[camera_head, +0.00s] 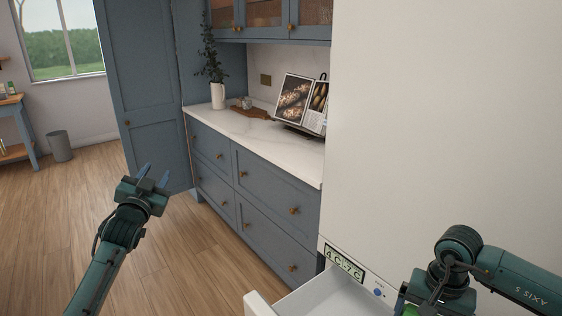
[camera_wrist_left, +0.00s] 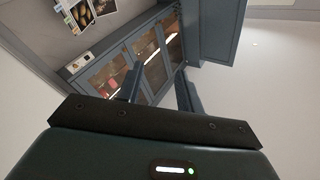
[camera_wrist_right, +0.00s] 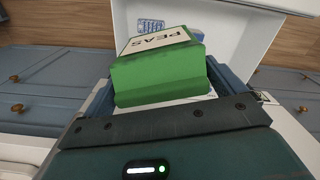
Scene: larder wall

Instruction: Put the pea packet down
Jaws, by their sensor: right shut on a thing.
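The pea packet (camera_wrist_right: 160,82) is a green block with a white label reading PEAS. My right gripper (camera_wrist_right: 163,70) is shut on it, with a finger on each side. In the head view only a sliver of green (camera_head: 408,311) shows at the bottom edge, below my right wrist. A white drawer (camera_head: 258,304) stands pulled out low at the front of the tall white cabinet. In the right wrist view the white drawer (camera_wrist_right: 243,35) lies beyond the packet. My left gripper (camera_head: 154,176) is open and empty, away over the floor at left; its spread fingers show in the left wrist view (camera_wrist_left: 158,85).
A small blue thing (camera_wrist_right: 151,26) shows beyond the packet in the drawer. The tall white cabinet (camera_head: 440,130) carries a temperature display (camera_head: 344,263). Blue drawers (camera_head: 262,185) and a counter (camera_head: 250,135) with a vase (camera_head: 218,96) and an open book (camera_head: 300,100) stand behind.

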